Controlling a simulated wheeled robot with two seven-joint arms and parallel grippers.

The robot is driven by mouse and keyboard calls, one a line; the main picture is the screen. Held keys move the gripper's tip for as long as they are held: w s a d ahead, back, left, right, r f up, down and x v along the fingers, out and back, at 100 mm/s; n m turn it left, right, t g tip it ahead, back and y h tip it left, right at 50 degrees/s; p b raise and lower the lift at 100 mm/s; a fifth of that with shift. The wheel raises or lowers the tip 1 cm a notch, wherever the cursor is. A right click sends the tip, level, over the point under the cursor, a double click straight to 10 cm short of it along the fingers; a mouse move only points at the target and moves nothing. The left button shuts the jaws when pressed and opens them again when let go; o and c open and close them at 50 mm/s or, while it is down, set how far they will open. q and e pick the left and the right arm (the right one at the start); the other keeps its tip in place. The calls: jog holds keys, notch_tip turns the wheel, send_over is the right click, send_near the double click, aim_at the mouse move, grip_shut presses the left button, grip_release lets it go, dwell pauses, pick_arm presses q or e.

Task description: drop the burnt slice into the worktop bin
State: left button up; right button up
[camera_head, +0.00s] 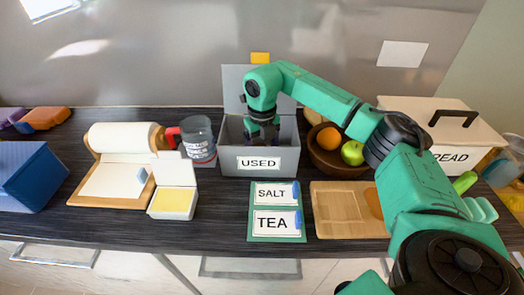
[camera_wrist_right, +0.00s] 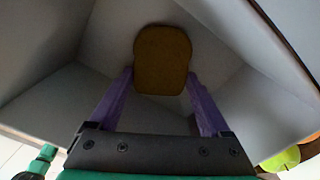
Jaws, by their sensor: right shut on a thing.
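The worktop bin is a grey open box labelled USED (camera_head: 285,162), with its lid raised behind it. My right gripper (camera_head: 262,138) reaches down into it from above; its fingertips are hidden by the front wall in the head view. In the right wrist view my right gripper (camera_wrist_right: 160,90) is shut on the dark brown burnt slice (camera_wrist_right: 162,55), which sits between the purple fingertips. The bin's grey inner walls (camera_wrist_right: 225,35) surround the slice. I cannot tell whether it touches the floor. My left gripper is not in view.
Left of the bin stand a dark jar (camera_head: 198,140) and a white box with yellow contents (camera_head: 173,203). A fruit bowl (camera_head: 325,158) is close on the right. A wooden board (camera_head: 338,212) and the SALT and TEA cards (camera_head: 275,210) lie in front.

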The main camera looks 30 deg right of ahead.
jog(key=shift+f, duration=0.25)
jog(key=o, duration=1.2)
jog(key=shift+c, duration=0.2)
notch_tip(320, 180, up, 15)
jog(key=shift+f, duration=0.2)
jog(key=shift+f, duration=0.1)
